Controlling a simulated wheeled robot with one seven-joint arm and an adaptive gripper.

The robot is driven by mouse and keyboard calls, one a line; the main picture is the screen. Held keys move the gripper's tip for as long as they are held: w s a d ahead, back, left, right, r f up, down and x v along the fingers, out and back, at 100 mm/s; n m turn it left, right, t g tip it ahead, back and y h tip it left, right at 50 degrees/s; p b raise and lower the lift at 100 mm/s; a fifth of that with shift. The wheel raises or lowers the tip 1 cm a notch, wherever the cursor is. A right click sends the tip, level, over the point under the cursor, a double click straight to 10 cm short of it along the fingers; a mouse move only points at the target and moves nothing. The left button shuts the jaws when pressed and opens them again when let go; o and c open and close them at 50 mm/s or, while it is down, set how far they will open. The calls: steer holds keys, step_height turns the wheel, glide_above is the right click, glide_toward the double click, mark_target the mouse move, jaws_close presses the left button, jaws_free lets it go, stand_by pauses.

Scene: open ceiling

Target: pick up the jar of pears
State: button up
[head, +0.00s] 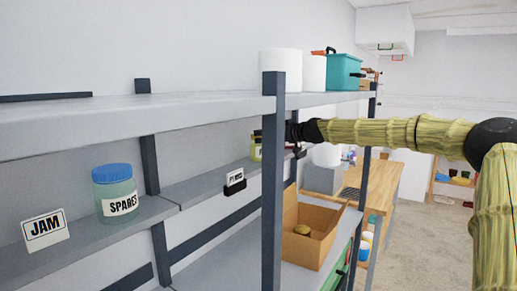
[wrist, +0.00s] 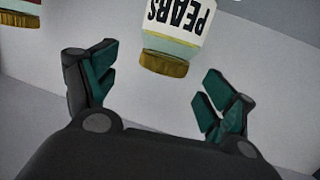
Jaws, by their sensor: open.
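The jar of pears (wrist: 178,27) shows upside down at the top of the wrist view, with a white "PEARS" label and a gold lid. My gripper (wrist: 157,88) is open there, its green-padded fingers spread wide to either side below the lid. Nothing is between them, and the jar appears just beyond the fingertips. In the head view a yellowish jar (head: 256,149) stands on the back shelf by my gripper, partly hidden by the dark post; its label is too small to read. The post also hides much of my gripper.
A blue-lidded "SPARES" jar (head: 115,193) and a "JAM" sign (head: 45,230) stand left on the shelf. A small sign (head: 235,182) stands nearer the post (head: 273,200). An open cardboard box (head: 305,248) sits below. Part of another jar (wrist: 20,18) shows in the wrist view.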

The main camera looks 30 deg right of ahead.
steer(key=shift+p+x, duration=0.7)
steer(key=shift+x, duration=1.8)
steer(key=shift+a, duration=0.2)
steer(key=shift+s, duration=0.1)
steer(key=shift+c, duration=0.2)
steer(key=shift+s, duration=0.1)
steer(key=c, duration=1.6)
